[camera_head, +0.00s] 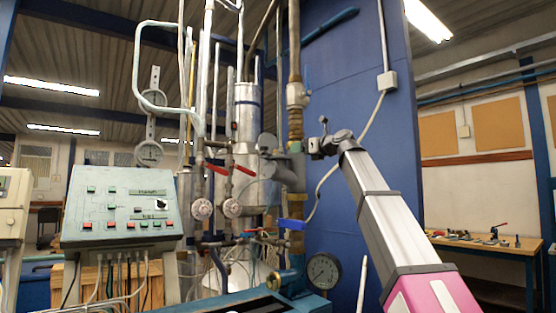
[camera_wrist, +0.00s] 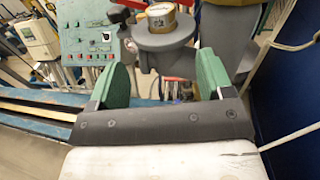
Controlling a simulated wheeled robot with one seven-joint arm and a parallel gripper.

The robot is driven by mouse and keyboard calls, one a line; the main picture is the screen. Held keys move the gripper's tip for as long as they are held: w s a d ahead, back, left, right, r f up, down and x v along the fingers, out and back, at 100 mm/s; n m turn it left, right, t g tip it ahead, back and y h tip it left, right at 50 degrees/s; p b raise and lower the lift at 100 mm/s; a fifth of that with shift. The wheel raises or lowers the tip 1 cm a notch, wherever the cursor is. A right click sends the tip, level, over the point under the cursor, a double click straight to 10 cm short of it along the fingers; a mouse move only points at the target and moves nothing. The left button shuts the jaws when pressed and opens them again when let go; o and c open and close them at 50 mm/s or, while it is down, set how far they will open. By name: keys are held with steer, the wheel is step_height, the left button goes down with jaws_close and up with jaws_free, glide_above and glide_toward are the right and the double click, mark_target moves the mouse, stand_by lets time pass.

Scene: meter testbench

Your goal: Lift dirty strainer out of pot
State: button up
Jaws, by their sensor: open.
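A grey metal housing that looks like the strainer pot (camera_head: 290,172) stands on the pipework left of my gripper in the head view. In the wrist view a grey body, probably the same pot (camera_wrist: 165,45), lies just past my fingertips, with a brass-coloured round piece (camera_wrist: 161,16) at its top. I cannot tell whether that piece is the strainer or a pipe fitting. No dirty strainer can be clearly made out. My gripper (camera_wrist: 164,68) is open, with its green-padded fingers apart and nothing seen between them. In the head view my gripper (camera_head: 317,147) is small and close to the pot.
A control panel (camera_head: 122,208) with buttons stands at the left. Vertical pipes, red-handled valves (camera_head: 216,169) and a pressure gauge (camera_head: 323,271) crowd the pot. A blue wall (camera_head: 355,110) rises behind, with a thin cable on it. A workbench (camera_head: 490,245) is at the right.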

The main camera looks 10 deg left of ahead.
steer(key=x, duration=1.1)
steer(key=shift+d+r, duration=0.1)
steer(key=shift+r, duration=0.25)
steer(key=c, duration=1.1)
steer(key=shift+o, duration=0.2)
